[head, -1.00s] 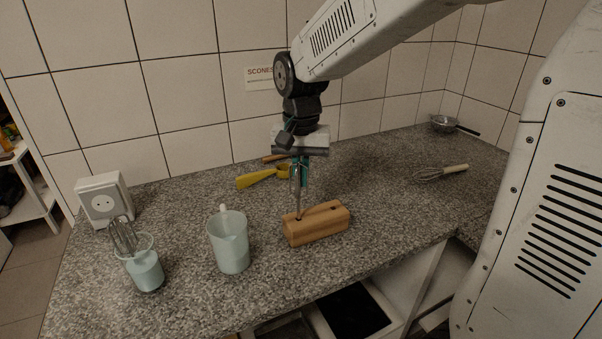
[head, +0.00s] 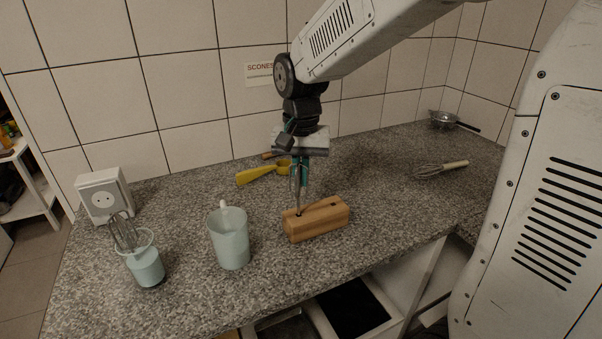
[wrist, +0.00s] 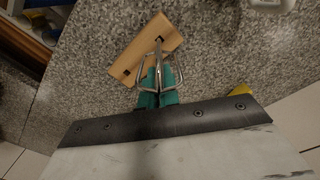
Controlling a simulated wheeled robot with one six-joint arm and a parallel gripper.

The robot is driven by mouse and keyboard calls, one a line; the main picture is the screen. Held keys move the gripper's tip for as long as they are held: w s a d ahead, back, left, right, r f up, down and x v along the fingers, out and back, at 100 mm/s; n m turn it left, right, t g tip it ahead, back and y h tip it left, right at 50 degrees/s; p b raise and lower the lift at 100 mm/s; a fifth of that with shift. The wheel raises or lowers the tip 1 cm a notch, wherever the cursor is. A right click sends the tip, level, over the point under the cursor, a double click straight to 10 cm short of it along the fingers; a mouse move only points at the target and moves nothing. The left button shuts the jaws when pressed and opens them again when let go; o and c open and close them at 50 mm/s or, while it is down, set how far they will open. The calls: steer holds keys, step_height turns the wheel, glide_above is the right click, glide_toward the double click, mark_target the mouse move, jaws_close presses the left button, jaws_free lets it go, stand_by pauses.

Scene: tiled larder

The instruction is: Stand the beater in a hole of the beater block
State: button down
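My gripper (head: 300,180) points down above the wooden beater block (head: 325,221), at the block's left end. Its teal fingers are shut on a metal beater (head: 297,197), which hangs upright with its thin shaft down. In the wrist view, the beater's wire loops (wrist: 146,78) spread around the fingers (wrist: 158,88), and the shaft runs towards one hole of the block (wrist: 140,55). The shaft's lower end meets the left hole in the head view; I cannot tell how far it is inside. Another hole near the block's right end looks empty.
A pale blue jug (head: 230,243) stands left of the block. Farther left are a pale blue cup (head: 146,267) holding a wire whisk and a white socket box (head: 104,198). A yellow scoop (head: 257,176) lies behind; a whisk (head: 441,169) and sieve (head: 444,118) lie right.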

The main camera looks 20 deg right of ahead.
steer(key=shift+f, duration=0.55)
stand_by(0.6)
stand_by(0.4)
steer(key=c, duration=1.1)
jaws_free()
steer(key=shift+r, duration=0.1)
steer(key=shift+r, duration=2.85)
steer(key=shift+r, duration=0.1)
